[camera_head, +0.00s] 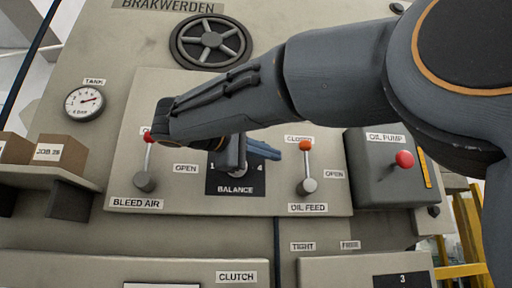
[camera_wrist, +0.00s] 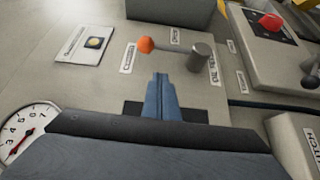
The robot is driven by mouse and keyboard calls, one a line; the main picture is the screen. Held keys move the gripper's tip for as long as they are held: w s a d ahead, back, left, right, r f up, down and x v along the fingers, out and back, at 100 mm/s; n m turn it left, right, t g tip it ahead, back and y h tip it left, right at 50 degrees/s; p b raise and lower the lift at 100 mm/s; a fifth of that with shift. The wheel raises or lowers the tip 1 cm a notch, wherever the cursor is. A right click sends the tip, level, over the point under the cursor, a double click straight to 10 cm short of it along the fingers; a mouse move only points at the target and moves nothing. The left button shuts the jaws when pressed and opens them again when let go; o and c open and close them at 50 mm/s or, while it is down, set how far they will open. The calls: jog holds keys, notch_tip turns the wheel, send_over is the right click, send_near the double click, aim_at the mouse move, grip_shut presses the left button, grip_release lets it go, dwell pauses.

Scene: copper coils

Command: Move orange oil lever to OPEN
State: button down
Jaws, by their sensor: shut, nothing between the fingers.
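The orange oil lever has an orange ball knob (camera_head: 305,145) on a short rod above a grey round base (camera_head: 306,187), over the OIL FEED label (camera_head: 308,208). Its knob is up beside the CLOSED label; the OPEN label (camera_head: 334,175) is right of the rod. In the wrist view the orange knob (camera_wrist: 145,45) and the grey base (camera_wrist: 199,57) lie just beyond my fingertips. My gripper (camera_head: 278,153) has blue fingers pointing right toward the lever, apart from it in the picture. The fingers (camera_wrist: 160,76) are together and empty. My arm hides part of the panel.
The BALANCE lever (camera_head: 232,160) stands below my arm. The red-knobbed BLEED AIR lever (camera_head: 144,182) is at left, its top partly hidden by my wrist. The OIL PUMP box (camera_head: 372,170) with a red knob juts out at right. A handwheel (camera_head: 210,42) is above.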

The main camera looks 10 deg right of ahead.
jog(key=d, duration=0.2)
jog(key=d+p, duration=0.1)
jog(key=d, duration=0.3)
jog(key=shift+w+p, duration=0.25)
jog(key=shift+p, duration=0.05)
jog(key=shift+w+d+r, duration=0.1)
